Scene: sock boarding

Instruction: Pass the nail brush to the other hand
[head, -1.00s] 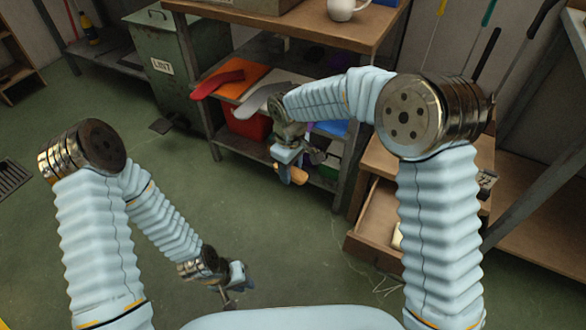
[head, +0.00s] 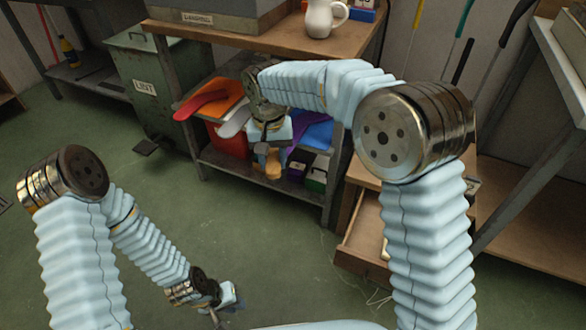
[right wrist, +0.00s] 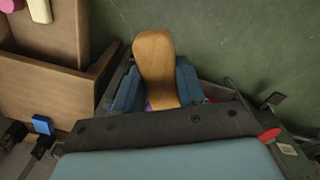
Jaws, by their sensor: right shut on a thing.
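The nail brush is a rounded wooden piece (head: 274,168) in the head view, below my right gripper (head: 267,152), in front of the shelf unit. In the right wrist view the brush (right wrist: 154,62) stands between the blue fingers of my right gripper (right wrist: 155,88), which is shut on it. A small purple patch shows at its base; its bristles cannot be made out. My left gripper (head: 228,299) is low at the bottom of the head view, well apart from the brush. Its fingers are small and partly cut off there, so their opening cannot be told.
A shelf unit (head: 262,42) with coloured flat boards and a red bin (head: 228,140) stands behind my right gripper. An open wooden drawer (head: 362,245) is at the right. A lint bin (head: 150,85) stands at the left. Green floor (head: 270,240) lies clear between my arms.

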